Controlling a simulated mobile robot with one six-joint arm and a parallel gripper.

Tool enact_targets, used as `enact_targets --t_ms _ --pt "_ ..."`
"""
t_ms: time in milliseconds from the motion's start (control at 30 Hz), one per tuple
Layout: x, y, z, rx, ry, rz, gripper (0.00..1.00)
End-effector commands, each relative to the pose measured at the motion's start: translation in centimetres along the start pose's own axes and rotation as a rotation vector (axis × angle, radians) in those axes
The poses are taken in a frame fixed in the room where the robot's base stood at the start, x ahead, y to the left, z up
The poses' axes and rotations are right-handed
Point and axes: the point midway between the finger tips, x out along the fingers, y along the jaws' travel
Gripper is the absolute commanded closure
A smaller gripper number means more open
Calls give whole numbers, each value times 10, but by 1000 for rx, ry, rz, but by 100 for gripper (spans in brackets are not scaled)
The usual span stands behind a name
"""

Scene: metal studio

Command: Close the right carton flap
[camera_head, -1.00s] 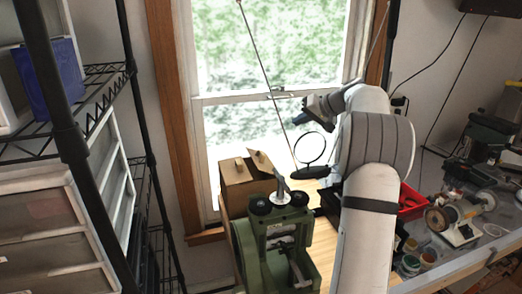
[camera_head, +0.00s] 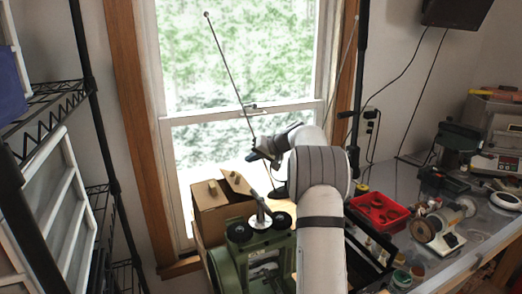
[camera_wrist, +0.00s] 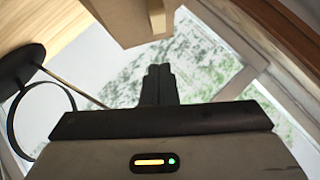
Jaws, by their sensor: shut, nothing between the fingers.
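The brown carton (camera_head: 212,222) stands on the bench below the window, behind the green machine. Its left flap (camera_head: 208,194) lies about flat on top, with a small knob. Its right flap (camera_head: 236,183) is tilted up, also with a small knob. My gripper (camera_head: 257,157) is above and to the right of the raised flap, apart from it in the picture. In the wrist view my gripper's fingers (camera_wrist: 158,84) are together and empty. Part of the carton (camera_wrist: 130,18) shows beyond the fingertips at the top; which panel it is, I cannot tell.
The green machine (camera_head: 255,250) stands in front of the carton. A round ring on a stand (camera_wrist: 40,118) is left of my fingers in the wrist view. A red tray (camera_head: 378,211) and a grinder (camera_head: 440,228) are on the right bench. A wire shelf (camera_head: 55,105) is at left.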

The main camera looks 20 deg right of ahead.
Motion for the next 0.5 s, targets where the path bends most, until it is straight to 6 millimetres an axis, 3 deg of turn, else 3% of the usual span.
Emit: enact_targets --t_ms 67,200,500 --pt "15 -3 -1 0 -3 -2 100" --pt "29 -2 17 1 -3 -1 100" --pt "42 -2 29 -2 -2 -1 100"
